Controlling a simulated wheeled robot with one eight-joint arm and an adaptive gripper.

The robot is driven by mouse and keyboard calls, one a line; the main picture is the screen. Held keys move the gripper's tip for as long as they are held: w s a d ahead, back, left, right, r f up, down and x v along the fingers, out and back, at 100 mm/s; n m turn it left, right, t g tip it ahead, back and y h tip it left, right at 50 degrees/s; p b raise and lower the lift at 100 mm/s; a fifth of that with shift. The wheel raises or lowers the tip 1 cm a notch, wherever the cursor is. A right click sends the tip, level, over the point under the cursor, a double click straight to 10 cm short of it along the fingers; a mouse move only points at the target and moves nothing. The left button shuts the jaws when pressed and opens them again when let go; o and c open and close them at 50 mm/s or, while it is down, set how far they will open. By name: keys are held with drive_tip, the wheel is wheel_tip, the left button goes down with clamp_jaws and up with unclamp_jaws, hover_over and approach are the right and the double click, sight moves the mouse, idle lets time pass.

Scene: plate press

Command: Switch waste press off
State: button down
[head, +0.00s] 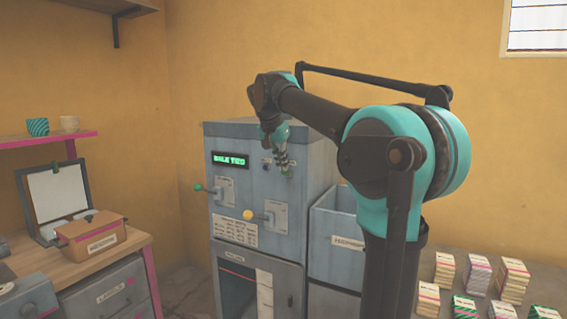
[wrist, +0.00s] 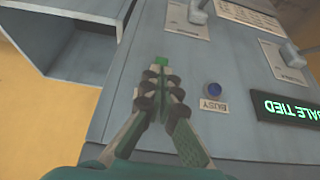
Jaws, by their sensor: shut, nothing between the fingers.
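The waste press (head: 230,137) is a tall grey cabinet in the middle of the head view. Its display (head: 230,160) reads "BALE TIED" in green; the display (wrist: 288,107) also shows in the wrist view. My gripper (head: 285,168) is shut and empty at the upper right of the press front. In the wrist view my gripper (wrist: 161,72) has its fingertips just beside a small green part (wrist: 161,61) on the panel. Whether they touch it I cannot tell, and the fingers may hide some of it. A blue round lamp or button (wrist: 212,89) labelled "BUSY" is close by.
A lever with a green knob (head: 198,188) and one with a yellow knob (head: 248,214) stick out of the press front. A grey open bin (head: 332,240) adjoins the press on the right. Several stacks (head: 443,270) lie at the lower right. A desk stands at left.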

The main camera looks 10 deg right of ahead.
drive_tip(key=f+t+h, duration=0.1)
drive_tip(key=s+a+f+t+h, duration=0.1)
drive_tip(key=t, duration=0.1)
drive_tip(key=f+t+h, duration=0.1)
drive_tip(key=t, duration=0.1)
drive_tip(key=shift+s+a+h, duration=0.15)
drive_tip(key=shift+s+h, duration=0.15)
drive_tip(key=shift+s, duration=0.1)
drive_tip(key=shift+r, duration=0.75)
drive_tip(key=shift+r, duration=0.1)
